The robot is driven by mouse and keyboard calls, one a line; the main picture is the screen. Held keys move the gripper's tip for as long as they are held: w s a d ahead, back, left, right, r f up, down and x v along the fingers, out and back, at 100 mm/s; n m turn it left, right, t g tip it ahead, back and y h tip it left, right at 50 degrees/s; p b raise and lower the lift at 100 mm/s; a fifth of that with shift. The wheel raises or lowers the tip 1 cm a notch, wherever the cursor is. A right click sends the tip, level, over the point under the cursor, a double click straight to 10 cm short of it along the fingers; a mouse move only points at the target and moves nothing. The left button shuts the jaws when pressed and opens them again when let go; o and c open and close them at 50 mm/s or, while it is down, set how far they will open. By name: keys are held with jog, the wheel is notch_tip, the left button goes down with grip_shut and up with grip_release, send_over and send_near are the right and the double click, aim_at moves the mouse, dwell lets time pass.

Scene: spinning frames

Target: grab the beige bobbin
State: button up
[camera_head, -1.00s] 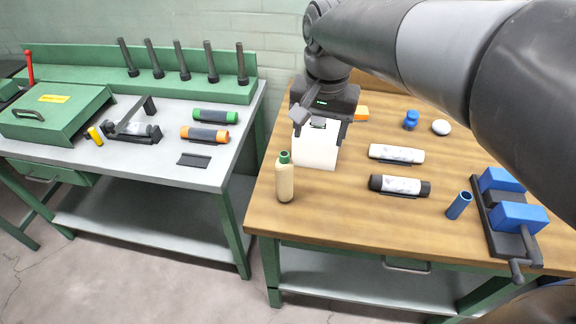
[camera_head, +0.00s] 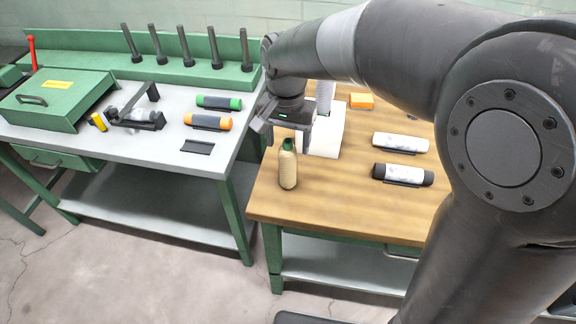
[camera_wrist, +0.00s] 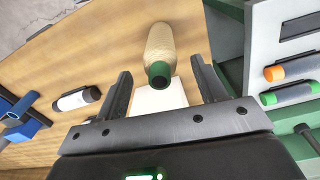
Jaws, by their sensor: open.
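The beige bobbin (camera_head: 288,170), with a green top end, stands upright near the left front corner of the wooden table. In the wrist view the beige bobbin (camera_wrist: 161,42) shows with its green end toward me, in the gap between the fingers as seen from the camera. My gripper (camera_head: 285,138) is open and empty, close above the bobbin's top, pointing down. In the wrist view both fingers of my gripper (camera_wrist: 161,68) are spread, one to each side of the green end. I see no contact with the bobbin.
A white block (camera_head: 327,137) stands just behind and right of the bobbin. A white roll (camera_head: 401,142) and a black-ended roll (camera_head: 402,175) lie further right. An orange piece (camera_head: 361,101) lies behind. The grey bench (camera_head: 150,163) is left, across a gap.

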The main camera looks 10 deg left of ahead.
aim_at(288, 150)
notch_tip(288, 150, down, 3)
jog(key=shift+f, duration=0.2)
jog(key=shift+c, duration=0.3)
jog(key=c, duration=1.3)
